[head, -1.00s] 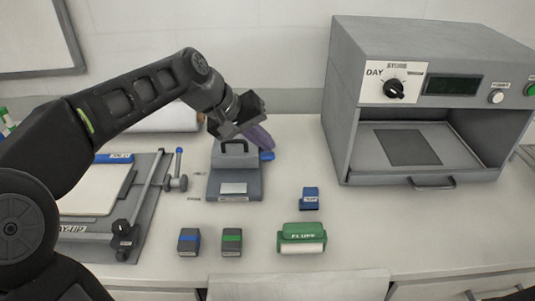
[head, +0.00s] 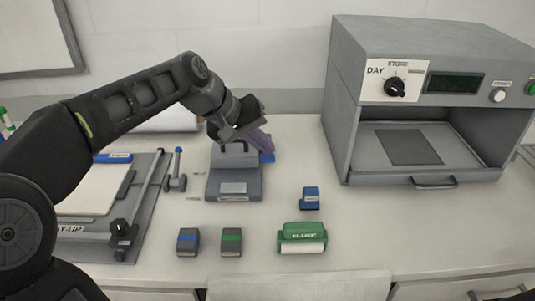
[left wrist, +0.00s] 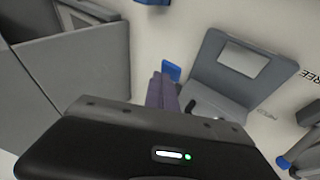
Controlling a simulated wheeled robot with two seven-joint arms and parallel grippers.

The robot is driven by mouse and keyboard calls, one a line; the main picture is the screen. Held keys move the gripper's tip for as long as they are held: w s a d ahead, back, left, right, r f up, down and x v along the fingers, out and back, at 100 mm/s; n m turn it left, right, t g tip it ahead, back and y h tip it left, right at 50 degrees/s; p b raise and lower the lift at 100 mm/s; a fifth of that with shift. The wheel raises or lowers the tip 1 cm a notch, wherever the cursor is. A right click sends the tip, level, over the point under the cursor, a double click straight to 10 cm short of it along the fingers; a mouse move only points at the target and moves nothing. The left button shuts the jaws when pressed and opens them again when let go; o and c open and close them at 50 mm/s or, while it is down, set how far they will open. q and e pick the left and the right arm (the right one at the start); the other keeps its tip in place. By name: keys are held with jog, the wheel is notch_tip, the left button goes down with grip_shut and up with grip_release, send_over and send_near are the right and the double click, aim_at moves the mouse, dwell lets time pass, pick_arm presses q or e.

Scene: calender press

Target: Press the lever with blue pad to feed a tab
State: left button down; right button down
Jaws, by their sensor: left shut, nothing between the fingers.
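The grey feeder (head: 234,184) stands mid-table with a pale label on its front slope. Its blue lever pad (head: 268,157) sticks out at the right rear; the pad also shows in the left wrist view (left wrist: 171,70). My left gripper (head: 266,150) has purple fingers, shut and empty. It slants down from the left over the feeder, its fingertips right at the pad. In the left wrist view the purple fingers (left wrist: 161,90) end beside the pad. I cannot tell whether they touch it. My gripper hides part of the feeder's rear. My right gripper is not in view.
A grey cabinet (head: 343,130) with a dial and open front stands at the right. Two small blocks, blue-banded (head: 188,242) and green-banded (head: 231,242), a blue block (head: 310,198) and a green FLUFF roller (head: 302,232) lie in front. A lay-up board (head: 139,205) is left.

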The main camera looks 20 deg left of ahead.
pick_arm(q)
jog(key=shift+s+d+f+b, duration=0.1)
jog(key=shift+s+f+b, duration=0.1)
jog(key=shift+f+b, duration=0.6)
dwell(0.6)
dwell(0.6)
jog(key=shift+w+a+r+p, duration=0.1)
jog(key=shift+w+r+p, duration=0.1)
jog(key=shift+r+p, duration=0.7)
jog(key=shift+w+a+r+p, duration=0.1)
jog(key=shift+w+r+p, duration=0.1)
jog(key=shift+r+p, duration=0.65)
jog(key=r+p, duration=0.3)
jog(key=w+r+p, duration=0.1)
jog(key=shift+a+r, duration=0.25)
jog(key=shift+r, duration=0.15)
